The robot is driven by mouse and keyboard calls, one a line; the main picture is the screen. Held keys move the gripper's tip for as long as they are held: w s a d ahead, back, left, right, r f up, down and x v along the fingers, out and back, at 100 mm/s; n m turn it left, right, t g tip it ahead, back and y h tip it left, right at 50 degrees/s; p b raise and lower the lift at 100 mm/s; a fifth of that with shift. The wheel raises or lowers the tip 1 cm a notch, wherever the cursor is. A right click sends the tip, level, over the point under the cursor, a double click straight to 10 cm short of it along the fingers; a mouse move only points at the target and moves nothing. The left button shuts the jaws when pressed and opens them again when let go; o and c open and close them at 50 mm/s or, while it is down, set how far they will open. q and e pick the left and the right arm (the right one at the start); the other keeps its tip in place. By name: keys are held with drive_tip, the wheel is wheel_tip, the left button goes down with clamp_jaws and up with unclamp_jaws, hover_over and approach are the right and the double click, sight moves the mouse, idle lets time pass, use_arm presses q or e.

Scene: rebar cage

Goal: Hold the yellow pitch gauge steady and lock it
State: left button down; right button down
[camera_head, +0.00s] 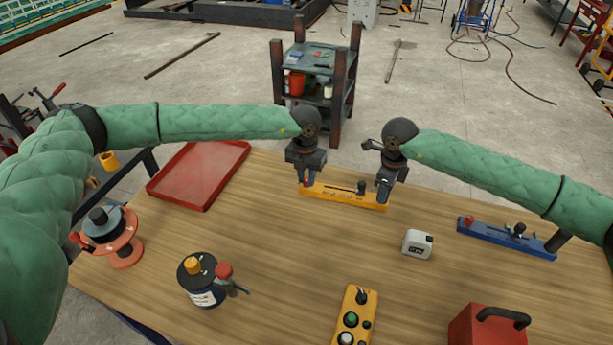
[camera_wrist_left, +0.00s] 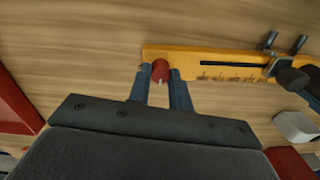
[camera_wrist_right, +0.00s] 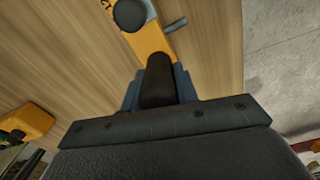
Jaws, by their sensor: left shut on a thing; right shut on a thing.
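The yellow pitch gauge (camera_head: 338,194) lies on the wooden table between my two grippers. It has a long slot, dark markings and a dark slider knob (camera_head: 361,187). My left gripper (camera_head: 306,182) is at its left end. In the left wrist view its fingers are closed around a red knob (camera_wrist_left: 160,70) on that end. My right gripper (camera_head: 384,188) is at the gauge's right end. In the right wrist view its fingers are closed on a dark handle (camera_wrist_right: 157,82) at that end. The fingers hide part of both ends.
A white box (camera_head: 417,244) and a blue gauge-like tool (camera_head: 505,239) lie to the right. A yellow control box (camera_head: 355,318) and a red case (camera_head: 487,329) are in front. A black canister (camera_head: 203,281), an orange spool (camera_head: 124,248) and a red tray (camera_head: 200,174) are left.

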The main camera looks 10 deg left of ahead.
sight(305, 178)
use_arm(q)
drive_tip(key=c, duration=1.3)
unclamp_jaws()
drive_tip(key=shift+o, duration=0.2)
wheel_tip(305, 178, up, 12)
drive_tip(key=shift+a, duration=0.25)
drive_tip(key=shift+w, duration=0.1)
use_arm(e)
drive_tip(key=c, duration=1)
unclamp_jaws()
